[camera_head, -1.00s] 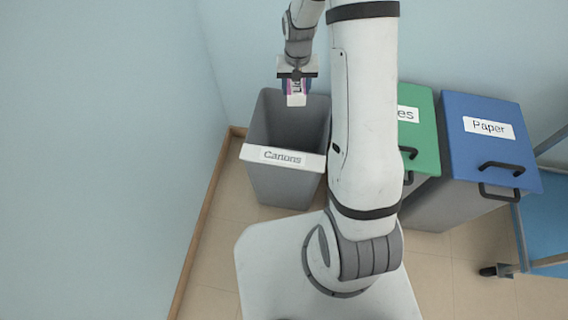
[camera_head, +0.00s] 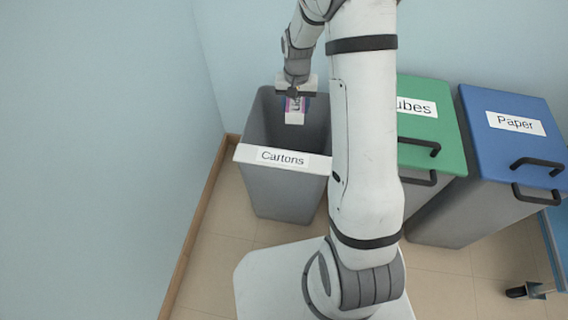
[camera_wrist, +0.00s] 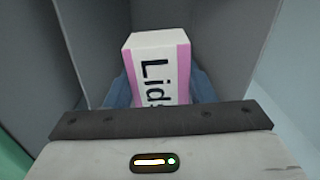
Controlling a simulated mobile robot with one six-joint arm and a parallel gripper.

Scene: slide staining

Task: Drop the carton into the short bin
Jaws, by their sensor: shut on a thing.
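The carton is a small white box with pink edges and the dark word "Lids" (camera_wrist: 157,75) in the wrist view. It also shows as a small white and pink box in the head view (camera_head: 295,112). My gripper (camera_head: 297,98) is shut on the carton, and blue fingers (camera_wrist: 160,90) show on both sides of it. The short bin is the grey open bin labelled "Cartons" (camera_head: 285,190). The carton is over the bin's mouth, and in the wrist view grey bin walls surround it. I cannot tell exactly how deep it sits.
A green-lidded bin (camera_head: 432,125), its label partly hidden by my arm, stands right of the short bin. A blue-lidded "Paper" bin (camera_head: 510,145) stands further right. A light blue wall is close on the left and behind. A blue wheeled thing (camera_head: 556,240) is at the far right.

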